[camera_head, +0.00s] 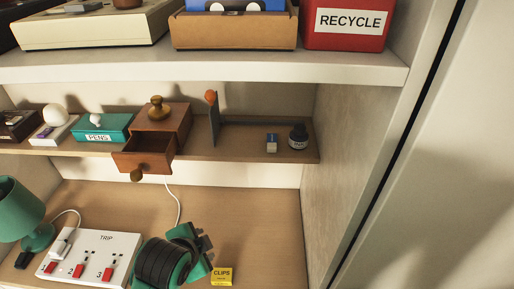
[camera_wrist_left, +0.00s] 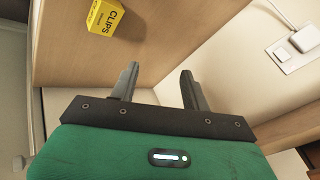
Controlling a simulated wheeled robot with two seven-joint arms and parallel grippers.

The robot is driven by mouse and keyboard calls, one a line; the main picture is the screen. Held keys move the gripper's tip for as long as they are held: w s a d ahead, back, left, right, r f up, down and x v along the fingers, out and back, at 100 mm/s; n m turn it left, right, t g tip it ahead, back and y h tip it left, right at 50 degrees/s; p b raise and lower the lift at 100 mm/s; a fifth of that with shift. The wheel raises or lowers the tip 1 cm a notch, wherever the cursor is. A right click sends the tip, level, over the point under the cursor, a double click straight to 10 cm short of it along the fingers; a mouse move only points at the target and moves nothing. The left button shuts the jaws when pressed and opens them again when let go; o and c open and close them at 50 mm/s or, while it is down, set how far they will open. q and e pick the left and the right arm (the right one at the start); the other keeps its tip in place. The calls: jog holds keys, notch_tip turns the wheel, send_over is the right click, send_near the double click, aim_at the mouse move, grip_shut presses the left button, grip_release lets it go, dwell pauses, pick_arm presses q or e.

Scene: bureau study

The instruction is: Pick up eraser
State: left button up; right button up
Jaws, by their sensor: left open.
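The eraser (camera_head: 271,143) looks like a small blue and white block. It stands on the middle shelf towards its right end, just left of a dark ink bottle (camera_head: 298,137). My left gripper (camera_head: 205,241) is low in the head view, below that shelf and left of the eraser, apart from it. In the left wrist view its two fingers (camera_wrist_left: 160,82) are spread with nothing between them. The eraser does not show in the left wrist view. My right gripper is in neither view.
An open wooden drawer (camera_head: 143,160) juts from the middle shelf (camera_head: 240,152). A white power strip (camera_head: 88,258) and green lamp (camera_head: 22,215) stand left.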

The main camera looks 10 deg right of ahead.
pick_arm(q)
jog(key=w+d+r+m+t, duration=0.2)
jog(key=d+r+m, duration=0.7)
jog(key=r, duration=0.2)
jog(key=m+t, duration=0.4)
jog(key=m, duration=1)
send_near(272, 143)
jog(key=shift+m, duration=0.3)
jog(key=p+x, duration=0.4)
jog(key=shift+w+f, duration=0.1)
jog(key=shift+w, duration=0.1)
jog(key=p+x, duration=0.1)
jog(key=x, duration=0.2)
jog(key=shift+w+p, duration=0.1)
jog(key=shift+p, duration=0.3)
jog(key=shift+w+d+f, duration=0.2)
jog(key=shift+w+f, duration=0.05)
jog(key=shift+w, duration=0.15)
grip_shut()
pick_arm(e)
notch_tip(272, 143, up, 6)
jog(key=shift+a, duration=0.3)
